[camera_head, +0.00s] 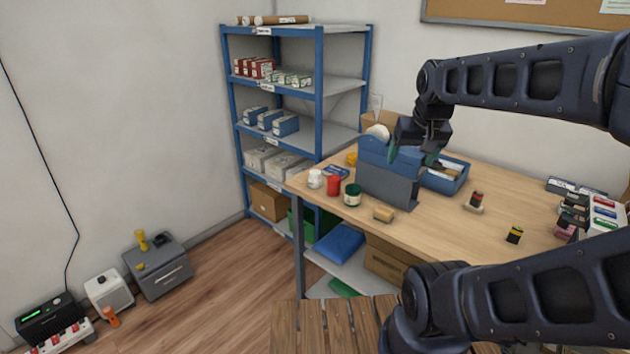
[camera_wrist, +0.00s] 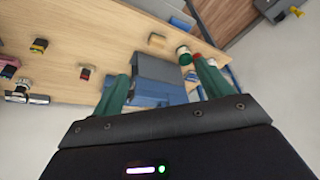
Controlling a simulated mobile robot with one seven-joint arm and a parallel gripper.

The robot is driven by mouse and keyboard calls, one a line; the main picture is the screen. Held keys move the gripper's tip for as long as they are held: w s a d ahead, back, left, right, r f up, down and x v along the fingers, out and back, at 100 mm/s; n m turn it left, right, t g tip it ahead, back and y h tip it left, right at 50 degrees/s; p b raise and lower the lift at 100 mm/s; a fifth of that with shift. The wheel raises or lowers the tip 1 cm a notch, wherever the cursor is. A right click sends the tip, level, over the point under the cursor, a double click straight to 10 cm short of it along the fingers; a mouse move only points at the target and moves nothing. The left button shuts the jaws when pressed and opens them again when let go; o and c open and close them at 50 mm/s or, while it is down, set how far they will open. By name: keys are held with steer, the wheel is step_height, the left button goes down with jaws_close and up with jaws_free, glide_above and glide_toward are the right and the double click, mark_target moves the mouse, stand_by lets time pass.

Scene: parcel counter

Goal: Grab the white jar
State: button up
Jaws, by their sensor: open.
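The white jar (camera_head: 315,179) stands upright on the wooden counter, near its left end. A red jar (camera_head: 333,186) and a dark green jar with a white label (camera_head: 352,195) stand in a row to its right.
A small tan block (camera_head: 383,214) and stamps (camera_head: 475,201) are on the counter. A blue shelf rack (camera_head: 320,90) stands behind the counter's left end.

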steer(key=w+a+r+m+g, duration=0.1)
steer(key=w+m, duration=0.1)
steer(key=w, duration=0.4)
steer(key=w+a+r+m, duration=0.1)
steer(key=w+a+m, duration=0.1)
steer(key=w, duration=0.4)
steer(key=m+g, duration=0.3)
steer(key=m, duration=1)
glide_above(315, 172)
steer(key=f, duration=2.1)
steer(key=shift+d+f, duration=0.2)
steer(key=shift+d, duration=0.15)
steer(key=shift+w+a+f, duration=0.15)
steer(key=shift+w+f, duration=0.05)
steer(key=shift+f, duration=0.25)
step_height(315, 172, down, 5)
steer(key=shift+r, duration=0.1)
steer(key=shift+s+a+f, duration=0.1)
steer(key=shift+s+f, duration=0.05)
steer(key=shift+f, duration=1.25)
steer(key=shift+s+a+f, duration=0.1)
steer(key=shift+f, duration=1.3)
steer(key=c, duration=1.1)
steer(key=shift+c, duration=0.2)
